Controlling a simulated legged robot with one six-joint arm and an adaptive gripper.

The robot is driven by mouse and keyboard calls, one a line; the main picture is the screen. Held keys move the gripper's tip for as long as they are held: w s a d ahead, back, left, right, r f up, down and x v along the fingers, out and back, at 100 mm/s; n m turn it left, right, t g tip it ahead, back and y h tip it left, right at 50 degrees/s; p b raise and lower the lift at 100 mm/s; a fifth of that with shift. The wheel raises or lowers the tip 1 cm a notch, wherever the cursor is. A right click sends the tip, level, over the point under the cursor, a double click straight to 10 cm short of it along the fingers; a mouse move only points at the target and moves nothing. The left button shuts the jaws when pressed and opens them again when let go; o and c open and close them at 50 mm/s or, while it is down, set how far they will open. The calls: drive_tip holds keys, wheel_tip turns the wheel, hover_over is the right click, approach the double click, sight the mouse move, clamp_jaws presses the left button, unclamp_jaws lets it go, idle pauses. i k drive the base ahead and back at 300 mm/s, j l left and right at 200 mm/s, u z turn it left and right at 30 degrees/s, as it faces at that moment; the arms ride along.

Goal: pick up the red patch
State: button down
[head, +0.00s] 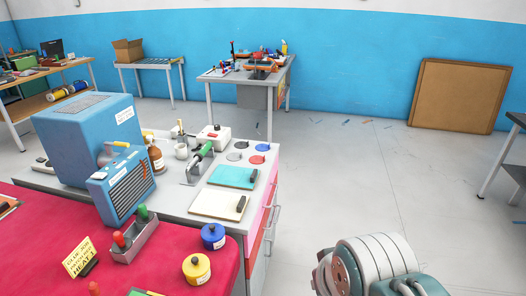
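The red patch (257,160) is a small flat disc lying on the grey top of a workbench cabinet (170,208), near its right edge. It is the front right one in a group of round patches. A blue patch (262,147) lies just behind it, a grey patch (234,156) to its left, and a dark patch (241,145) behind and to the left. Part of my own arm shows at the bottom right, apart from the bench. My gripper's fingers are not in view.
A teal board (232,177) and a cream board (218,205) with dark handles lie in front of the patches. A green-handled tool on a stand (199,162) and a large blue machine (88,135) stand to the left. Floor right of the bench is mostly clear.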

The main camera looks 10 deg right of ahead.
sight(255, 159)
drive_tip(key=u, duration=1.5)
drive_tip(key=z, duration=1.55)
drive_tip(key=i+l+u, duration=0.25)
drive_tip(key=i+l, duration=0.2)
drive_tip(key=l, duration=0.15)
drive_tip(key=i+l+u, duration=0.3)
drive_tip(key=l, duration=0.35)
drive_tip(key=i+l+u, duration=0.1)
drive_tip(key=i+l, duration=0.15)
drive_tip(key=i+l+u, duration=0.15)
drive_tip(key=l, duration=0.2)
drive_tip(key=i+l+u, duration=0.1)
drive_tip(key=i+l, duration=0.15)
drive_tip(key=i+l+u, duration=0.1)
drive_tip(key=l, duration=0.35)
drive_tip(key=i+l+u, duration=0.1)
drive_tip(key=i+l, duration=0.15)
drive_tip(key=l, duration=0.1)
